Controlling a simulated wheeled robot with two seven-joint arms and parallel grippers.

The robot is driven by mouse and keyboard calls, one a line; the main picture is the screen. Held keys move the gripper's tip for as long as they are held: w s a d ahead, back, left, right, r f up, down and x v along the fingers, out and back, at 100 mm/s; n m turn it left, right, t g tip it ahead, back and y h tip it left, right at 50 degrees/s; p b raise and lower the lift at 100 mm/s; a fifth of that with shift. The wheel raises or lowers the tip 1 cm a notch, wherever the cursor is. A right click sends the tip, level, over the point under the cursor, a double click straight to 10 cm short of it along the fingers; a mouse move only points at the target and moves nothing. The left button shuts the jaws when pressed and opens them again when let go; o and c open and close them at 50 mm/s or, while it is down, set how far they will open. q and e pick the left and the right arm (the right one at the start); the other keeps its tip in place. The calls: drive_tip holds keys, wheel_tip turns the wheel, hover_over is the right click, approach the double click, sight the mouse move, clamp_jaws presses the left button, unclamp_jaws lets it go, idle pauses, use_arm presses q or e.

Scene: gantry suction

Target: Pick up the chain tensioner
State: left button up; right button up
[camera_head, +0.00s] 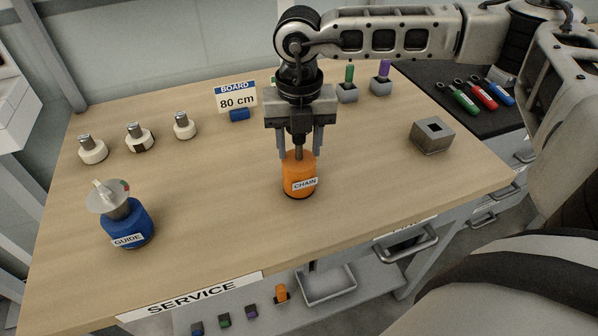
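The chain tensioner (299,181) is an orange cylinder with a white CHAIN label and a short grey stem on top. It stands upright on the wooden bench, a little right of the middle of the view. My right gripper (300,152) points straight down over it. Its two fingers are apart, one on each side of the grey stem, with the tips about level with the top of the orange body. I cannot tell whether they touch it. My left gripper is not in view.
A blue GUIDE unit (127,225) stands at the front left of the bench (215,190). Several white knobs stand at the back left, near a BOARD 80 cm sign (236,97). A grey square block (432,135) is at right.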

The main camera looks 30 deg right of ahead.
clamp_jaws()
drive_tip(key=shift+r, duration=0.1)
